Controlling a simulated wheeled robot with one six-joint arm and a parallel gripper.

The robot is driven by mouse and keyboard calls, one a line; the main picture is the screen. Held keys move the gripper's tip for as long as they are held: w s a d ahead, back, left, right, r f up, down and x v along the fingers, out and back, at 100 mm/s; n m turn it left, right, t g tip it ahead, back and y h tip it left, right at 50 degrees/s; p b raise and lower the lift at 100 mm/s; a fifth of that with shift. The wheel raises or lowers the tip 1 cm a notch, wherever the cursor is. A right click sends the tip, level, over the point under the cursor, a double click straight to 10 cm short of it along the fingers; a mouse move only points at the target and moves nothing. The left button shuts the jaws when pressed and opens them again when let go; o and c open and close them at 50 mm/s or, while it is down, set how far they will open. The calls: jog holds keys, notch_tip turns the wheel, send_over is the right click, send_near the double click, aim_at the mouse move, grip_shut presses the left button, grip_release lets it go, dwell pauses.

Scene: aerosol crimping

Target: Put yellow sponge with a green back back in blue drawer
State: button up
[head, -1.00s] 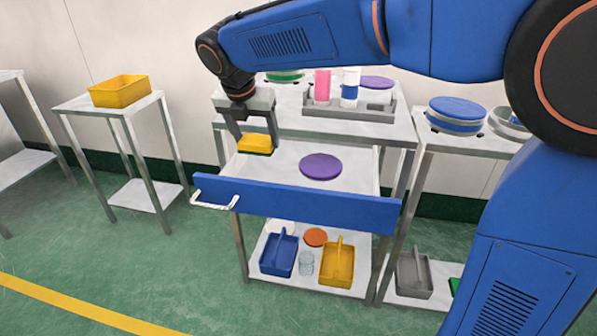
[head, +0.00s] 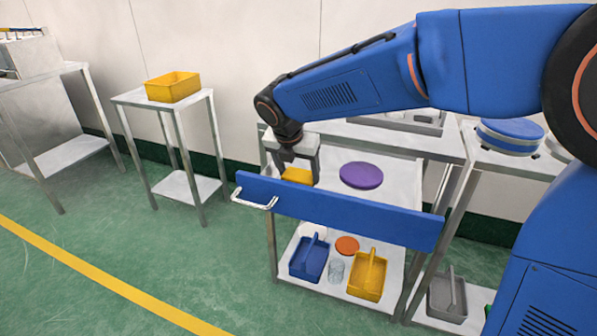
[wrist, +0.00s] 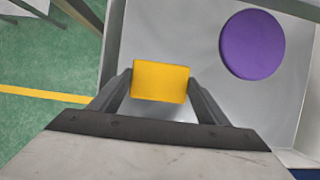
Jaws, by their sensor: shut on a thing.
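The yellow sponge (head: 297,175) is between the fingers of my gripper (head: 292,174), which is shut on it. In the wrist view the sponge (wrist: 161,81) shows its yellow face between both fingers of my gripper (wrist: 160,90); its green back is hidden. The blue drawer (head: 340,212) is pulled open, with a blue front and a pale inside. The sponge is over the left part of the drawer's inside, behind the front panel. I cannot tell whether it touches the drawer floor.
A purple disc (head: 361,175) lies in the drawer, right of the sponge. The drawer's handle (head: 254,200) sticks out at the front left. Blue (head: 309,258) and yellow (head: 367,275) caddies stand on the shelf below. A yellow bin (head: 172,87) stands on a side table at left.

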jog(key=shift+f, duration=0.1)
jog(key=o, duration=1)
jog(key=shift+o, duration=0.2)
jog(key=v, duration=1.2)
